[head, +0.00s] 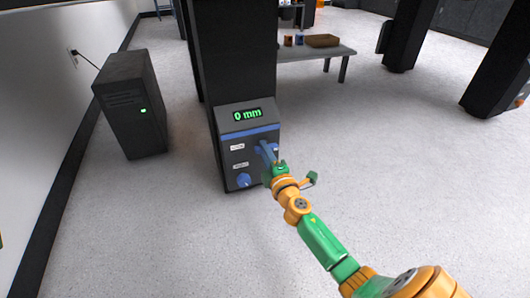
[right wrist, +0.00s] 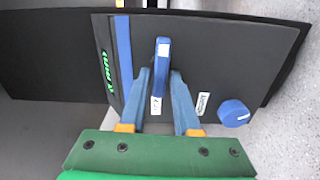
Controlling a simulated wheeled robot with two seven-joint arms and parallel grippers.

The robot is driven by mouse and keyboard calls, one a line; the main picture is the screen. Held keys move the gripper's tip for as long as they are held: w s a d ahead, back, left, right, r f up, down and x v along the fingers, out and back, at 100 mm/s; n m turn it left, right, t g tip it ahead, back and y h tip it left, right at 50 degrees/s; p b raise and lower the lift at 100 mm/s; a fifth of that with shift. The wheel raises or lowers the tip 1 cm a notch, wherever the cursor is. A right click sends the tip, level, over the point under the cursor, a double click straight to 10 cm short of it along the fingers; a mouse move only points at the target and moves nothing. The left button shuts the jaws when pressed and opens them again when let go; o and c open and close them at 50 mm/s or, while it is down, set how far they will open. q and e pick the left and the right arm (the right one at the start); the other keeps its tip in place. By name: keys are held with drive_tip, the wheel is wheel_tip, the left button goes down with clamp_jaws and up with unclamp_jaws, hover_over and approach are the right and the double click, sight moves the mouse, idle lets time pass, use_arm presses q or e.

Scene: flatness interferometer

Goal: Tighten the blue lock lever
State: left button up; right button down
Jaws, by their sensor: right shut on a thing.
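The blue lock lever (right wrist: 162,62) stands out from the dark front panel of the control box (right wrist: 225,55), in the right wrist view. My right gripper (right wrist: 160,88) has one finger on each side of the lever and is shut on it. In the head view my right gripper (head: 268,153) is at the right part of the box front and largely hides the lever. A small white label (right wrist: 156,105) shows between the fingers. My left gripper is not in view.
The box's green display (head: 247,115) reads 0 mm. A blue round knob (head: 244,180) sits low on the panel. A black computer tower (head: 133,105) stands at left. A bench (head: 315,53) with small items stands behind.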

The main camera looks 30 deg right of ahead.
drive_tip(key=shift+f, duration=0.15)
idle(0.3)
drive_tip(key=c, duration=0.8)
unclamp_jaws()
drive_tip(key=p+v, duration=0.1)
drive_tip(key=v, duration=0.6)
drive_tip(key=shift+s, duration=0.1)
